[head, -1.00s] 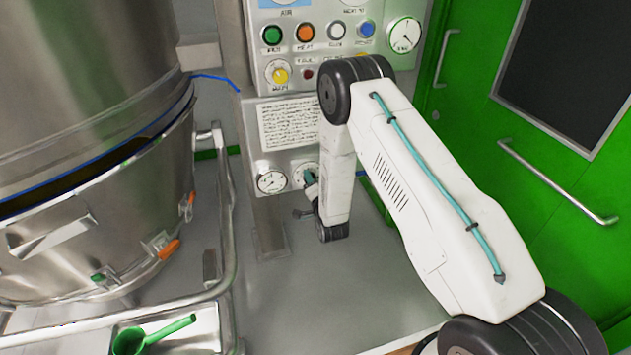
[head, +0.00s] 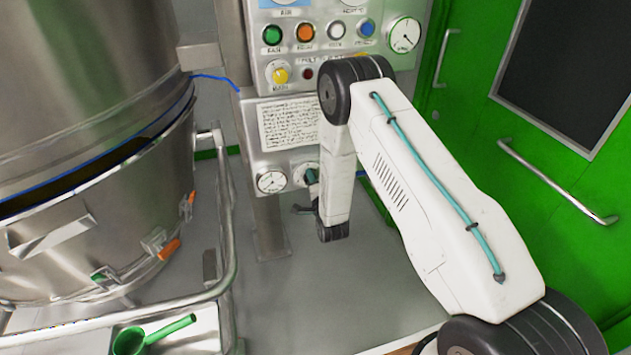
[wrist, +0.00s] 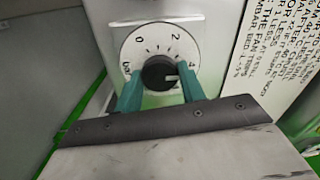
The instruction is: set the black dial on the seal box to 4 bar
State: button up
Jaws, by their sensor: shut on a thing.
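The black dial (wrist: 158,72) sits on a round white scale plate (wrist: 146,42) in the wrist view. The scale shows 0 at the upper left, 2 at the upper right, 4 at the right and "bar" at the left. The dial's white mark points right, close to the 4; whether exactly on it I cannot tell. My gripper (wrist: 160,88) has a teal finger on each side of the dial and is shut on it. In the head view, my arm partly hides the dial and its plate on the seal box (head: 288,161).
A pressure gauge (head: 271,182) sits left of the dial. Above is a control panel with coloured buttons and a yellow knob (head: 280,75). A steel vessel (head: 90,230) with a tubular rail (head: 228,215) stands at the left. A green scoop (head: 150,335) lies in a tray.

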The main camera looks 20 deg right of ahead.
jog(key=o, duration=1)
jog(key=shift+d, duration=0.2)
jog(key=shift+c, duration=0.2)
jog(key=shift+a, duration=0.1)
jog(key=s, duration=0.7)
jog(key=shift+s, duration=0.35)
